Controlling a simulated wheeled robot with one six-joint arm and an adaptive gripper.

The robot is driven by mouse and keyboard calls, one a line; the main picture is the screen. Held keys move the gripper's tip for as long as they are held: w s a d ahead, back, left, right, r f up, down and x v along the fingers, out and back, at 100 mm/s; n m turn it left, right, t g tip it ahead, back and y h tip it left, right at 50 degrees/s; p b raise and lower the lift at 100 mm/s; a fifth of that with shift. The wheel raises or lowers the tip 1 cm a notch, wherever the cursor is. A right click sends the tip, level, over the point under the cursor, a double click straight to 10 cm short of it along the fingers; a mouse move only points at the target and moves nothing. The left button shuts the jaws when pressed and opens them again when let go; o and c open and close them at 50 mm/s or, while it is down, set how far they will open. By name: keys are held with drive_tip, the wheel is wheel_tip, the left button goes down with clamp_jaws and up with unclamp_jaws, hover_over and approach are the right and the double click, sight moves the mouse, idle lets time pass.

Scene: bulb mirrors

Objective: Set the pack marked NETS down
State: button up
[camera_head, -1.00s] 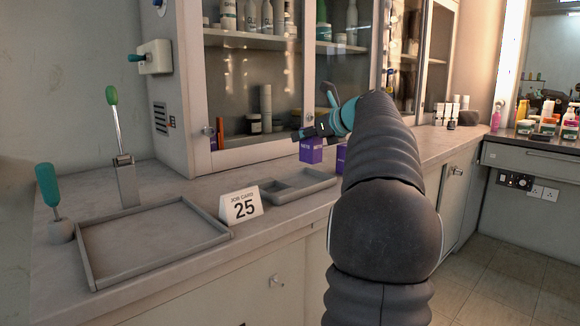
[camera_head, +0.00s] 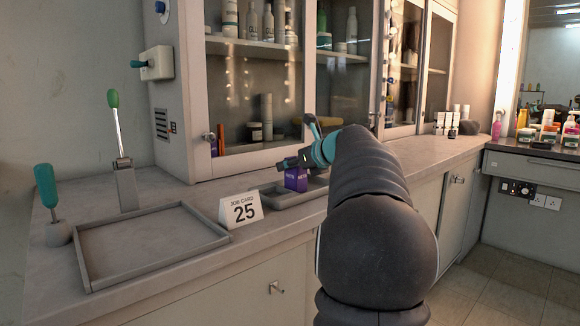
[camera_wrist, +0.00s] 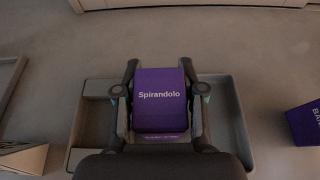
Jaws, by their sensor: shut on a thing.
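My gripper (camera_head: 294,166) is shut on a purple pack (camera_head: 296,180), which hangs upright in the jaws. In the wrist view the pack's top (camera_wrist: 160,95) reads "Spirandolo", with one finger on each side. The small white word on its side in the head view is too blurred to read surely now. The pack is above the small grey divided tray (camera_wrist: 101,87), over its larger part to the right of the left-hand compartments. The tray's front rim (camera_head: 298,202) shows in the head view. Whether the pack touches the tray floor is hidden.
A second purple pack (camera_wrist: 304,122), lettered "BAN…", stands right of the tray. A larger empty tray (camera_head: 150,240), a green-tipped lever (camera_head: 122,150) and a teal-handled lever (camera_head: 48,190) are further left. The cabinet (camera_head: 255,162) stands behind.

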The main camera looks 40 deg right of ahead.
drive_tip(key=shift+f, duration=0.1)
drive_tip(key=o, duration=1.2)
drive_tip(key=shift+c, duration=0.2)
drive_tip(key=shift+r, duration=0.2)
drive_tip(key=v, duration=1.2)
drive_tip(key=shift+p, duration=0.3)
drive_tip(key=shift+f, duration=0.1)
